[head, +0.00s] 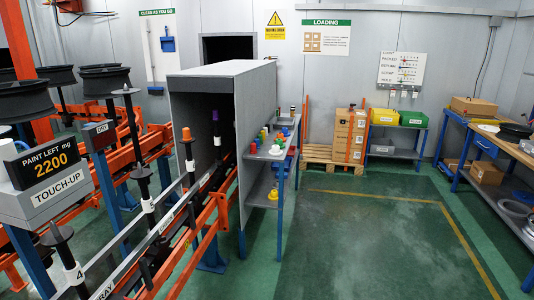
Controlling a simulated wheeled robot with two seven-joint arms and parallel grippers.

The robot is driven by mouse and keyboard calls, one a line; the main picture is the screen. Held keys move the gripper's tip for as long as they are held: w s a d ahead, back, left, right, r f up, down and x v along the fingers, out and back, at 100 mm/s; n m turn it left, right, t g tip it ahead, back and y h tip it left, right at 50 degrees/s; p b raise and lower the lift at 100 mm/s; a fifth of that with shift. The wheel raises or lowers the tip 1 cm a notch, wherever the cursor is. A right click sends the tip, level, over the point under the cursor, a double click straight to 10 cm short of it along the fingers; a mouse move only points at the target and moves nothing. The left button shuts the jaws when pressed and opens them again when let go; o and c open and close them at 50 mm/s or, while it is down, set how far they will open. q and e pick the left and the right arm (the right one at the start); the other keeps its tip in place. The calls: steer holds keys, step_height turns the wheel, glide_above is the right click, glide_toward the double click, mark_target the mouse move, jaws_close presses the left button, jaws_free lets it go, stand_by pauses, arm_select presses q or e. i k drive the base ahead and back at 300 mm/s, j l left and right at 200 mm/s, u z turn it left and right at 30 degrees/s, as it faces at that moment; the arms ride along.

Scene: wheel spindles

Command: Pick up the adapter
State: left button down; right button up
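I cannot say for sure which thing is the adapter. Several small coloured pieces, red, green, yellow and blue, stand on a grey side shelf (268,154) beside the grey booth (222,85). They are too small to tell apart. An orange-topped spindle (187,136) and a purple-topped spindle (216,117) stand on the conveyor line at the booth's opening. Neither of my grippers is in view.
Wheels (105,80) sit on spindles at the left, above orange rails (188,238). A blue workbench (489,145) with boxes stands at the right. Stacked cartons (349,135) rest on a pallet at the back. The green floor (365,235) in the middle is clear.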

mark_target(279, 142)
steer(key=i, duration=2.4)
